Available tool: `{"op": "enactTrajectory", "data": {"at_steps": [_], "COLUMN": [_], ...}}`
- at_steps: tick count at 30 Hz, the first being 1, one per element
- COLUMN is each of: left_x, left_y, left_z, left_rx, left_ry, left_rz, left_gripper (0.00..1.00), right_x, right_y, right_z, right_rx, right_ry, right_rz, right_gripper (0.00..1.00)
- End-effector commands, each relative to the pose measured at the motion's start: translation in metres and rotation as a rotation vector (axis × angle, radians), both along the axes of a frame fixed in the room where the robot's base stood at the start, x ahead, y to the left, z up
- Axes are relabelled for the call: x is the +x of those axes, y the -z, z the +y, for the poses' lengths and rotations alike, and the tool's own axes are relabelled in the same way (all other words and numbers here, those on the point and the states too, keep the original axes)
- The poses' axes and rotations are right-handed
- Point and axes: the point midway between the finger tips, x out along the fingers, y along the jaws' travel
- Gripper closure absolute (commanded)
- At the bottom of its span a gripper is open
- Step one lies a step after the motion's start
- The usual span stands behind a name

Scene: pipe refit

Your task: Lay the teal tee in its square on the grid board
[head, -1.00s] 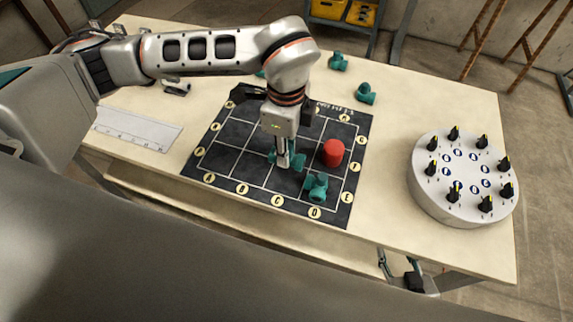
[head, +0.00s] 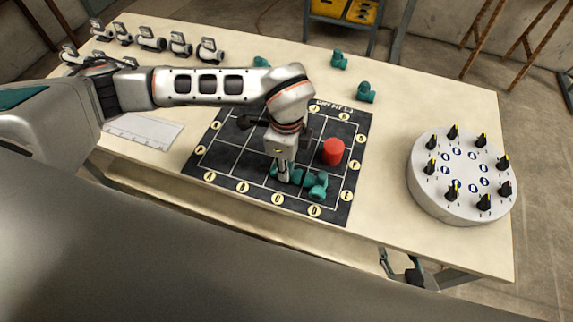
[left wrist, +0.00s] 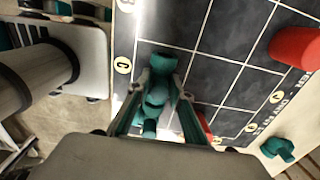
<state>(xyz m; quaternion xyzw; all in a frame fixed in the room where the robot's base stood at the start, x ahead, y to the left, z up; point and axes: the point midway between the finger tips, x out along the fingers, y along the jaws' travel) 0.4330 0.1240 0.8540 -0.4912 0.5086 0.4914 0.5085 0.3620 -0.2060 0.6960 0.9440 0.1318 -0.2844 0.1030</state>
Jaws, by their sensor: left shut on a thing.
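My left gripper (head: 283,178) points down over the near part of the dark grid board (head: 222,158). It is shut on the teal tee (head: 294,175), low at the board in the column by the C mark. In the left wrist view the tee (left wrist: 160,64) sits between the fingertips (left wrist: 162,92), its round end towards the top. Whether it touches the board I cannot tell. Another teal fitting (head: 317,185) lies on the board just right of it, close or touching. My right gripper (head: 405,270) seems to show partly below the table's front edge; its fingers are unclear.
A red cylinder (head: 333,151) stands on the board behind the second fitting. Teal fittings (head: 366,93) (head: 339,60) lie beyond the board. A round knob panel (head: 462,185) is at right, a ruler plate (head: 145,131) at left, and several grey-white pieces (head: 151,40) at back left.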

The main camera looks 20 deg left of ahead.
Motion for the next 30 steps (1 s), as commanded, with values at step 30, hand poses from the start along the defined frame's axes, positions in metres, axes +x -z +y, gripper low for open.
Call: {"op": "enactTrajectory", "data": {"at_steps": [30], "left_x": [0.001], "left_y": [-0.085], "left_z": [0.000], "left_rx": [0.000], "left_ry": [0.000], "left_rz": [-0.005], "left_gripper": [0.63], "right_x": [0.002], "right_y": [0.004], "right_z": [0.005], "right_rx": [0.010], "right_ry": [-0.004], "right_rz": [-0.012], "right_gripper": [0.60]}}
